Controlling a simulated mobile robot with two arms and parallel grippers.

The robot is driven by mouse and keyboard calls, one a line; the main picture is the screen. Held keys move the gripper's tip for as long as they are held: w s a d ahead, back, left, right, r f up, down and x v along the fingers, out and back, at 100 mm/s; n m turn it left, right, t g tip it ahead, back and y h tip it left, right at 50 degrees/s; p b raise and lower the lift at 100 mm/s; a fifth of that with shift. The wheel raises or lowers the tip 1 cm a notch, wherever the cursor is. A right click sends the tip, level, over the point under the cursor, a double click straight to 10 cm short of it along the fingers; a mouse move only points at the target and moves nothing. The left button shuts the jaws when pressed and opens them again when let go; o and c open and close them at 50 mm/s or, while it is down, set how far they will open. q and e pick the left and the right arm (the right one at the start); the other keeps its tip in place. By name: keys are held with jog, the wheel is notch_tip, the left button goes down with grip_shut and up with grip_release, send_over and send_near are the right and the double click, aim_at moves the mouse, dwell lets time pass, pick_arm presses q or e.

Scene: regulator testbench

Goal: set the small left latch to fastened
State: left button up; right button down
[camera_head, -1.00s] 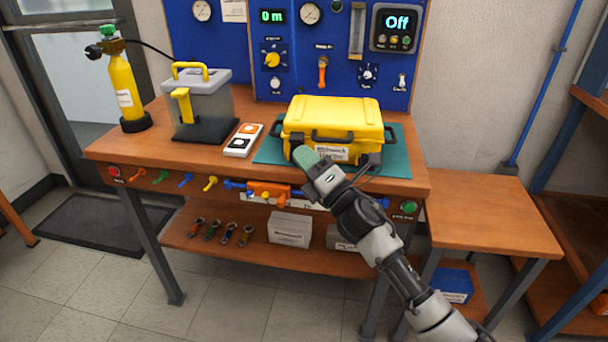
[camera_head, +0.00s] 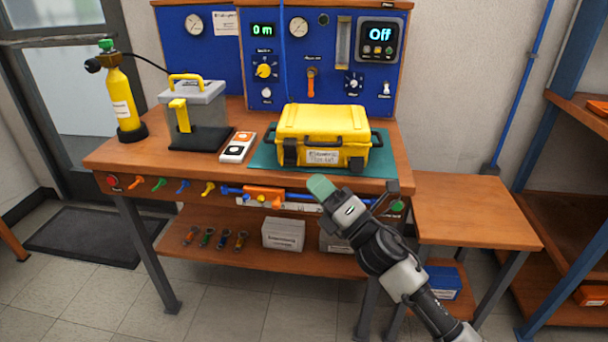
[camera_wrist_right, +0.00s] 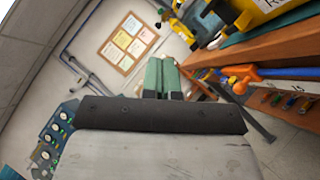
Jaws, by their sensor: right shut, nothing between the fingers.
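The yellow case (camera_head: 322,124) stands lid down on the bench mat. Its small left latch (camera_head: 290,152) is a dark piece at the left of the front face, lying roughly flat against it; it is too small to tell whether it is fastened. A second dark latch (camera_head: 356,162) sits at the right of the front. My right gripper (camera_head: 321,186) is shut and empty, its green fingertips in front of and below the case, apart from the latch. The fingers show closed together in the right wrist view (camera_wrist_right: 161,78). My left gripper is out of view.
The green mat (camera_head: 262,160) lies under the case. A white switch box (camera_head: 238,147) and a clear container with a yellow handle (camera_head: 195,107) stand to the left. Coloured valve handles and an orange tool (camera_head: 263,195) line the bench's front edge near my gripper.

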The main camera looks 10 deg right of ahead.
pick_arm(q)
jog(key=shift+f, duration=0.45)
pick_arm(e)
jog(key=shift+s+d, duration=0.45)
jog(key=shift+s, duration=0.3)
jog(key=shift+s+d, duration=0.45)
jog(key=shift+s, duration=0.3)
jog(key=shift+f, duration=0.1)
